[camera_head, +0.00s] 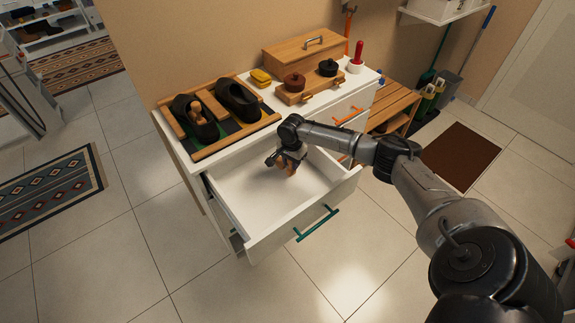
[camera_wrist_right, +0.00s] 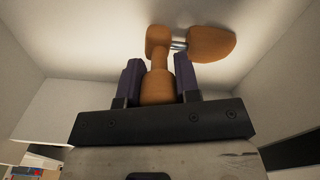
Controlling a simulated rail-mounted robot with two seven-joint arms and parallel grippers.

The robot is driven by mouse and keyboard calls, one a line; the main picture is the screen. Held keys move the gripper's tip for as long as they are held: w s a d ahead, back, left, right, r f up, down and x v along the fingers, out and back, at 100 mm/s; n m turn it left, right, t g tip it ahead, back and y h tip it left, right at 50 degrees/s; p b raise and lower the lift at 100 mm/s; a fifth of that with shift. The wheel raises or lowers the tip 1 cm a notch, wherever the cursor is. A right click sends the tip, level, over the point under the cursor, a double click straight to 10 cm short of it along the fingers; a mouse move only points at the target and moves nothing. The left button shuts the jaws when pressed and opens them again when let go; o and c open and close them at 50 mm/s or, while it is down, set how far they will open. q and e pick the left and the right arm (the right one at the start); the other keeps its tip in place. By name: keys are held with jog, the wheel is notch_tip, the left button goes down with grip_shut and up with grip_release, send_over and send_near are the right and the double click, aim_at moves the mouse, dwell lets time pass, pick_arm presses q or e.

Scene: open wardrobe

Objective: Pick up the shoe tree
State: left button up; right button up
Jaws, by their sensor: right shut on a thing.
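The wooden shoe tree (camera_wrist_right: 157,88) shows large in the right wrist view, orange-brown, with a knob end, a short metal rod and a rounded toe piece (camera_wrist_right: 211,46). My right gripper (camera_wrist_right: 159,80) is shut on its knob end, one purple finger on each side. In the head view the shoe tree (camera_head: 288,165) is small and partly hidden by my right gripper (camera_head: 288,160), inside or just above the open white drawer (camera_head: 262,238). Whether it touches the drawer floor I cannot tell. Another wooden shoe tree (camera_head: 197,110) sits in the left dark shoe. My left gripper is not in view.
Two dark shoes, the right one (camera_head: 239,101) empty-looking, stand in a wooden frame on the cabinet top. The drawer walls surround my gripper.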

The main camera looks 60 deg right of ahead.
jog(key=shift+c, duration=0.7)
notch_tip(320, 180, up, 9)
jog(key=p, duration=0.3)
jog(key=shift+r, duration=0.55)
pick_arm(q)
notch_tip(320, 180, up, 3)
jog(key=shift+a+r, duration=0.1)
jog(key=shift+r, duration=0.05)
pick_arm(e)
jog(key=shift+a, duration=0.1)
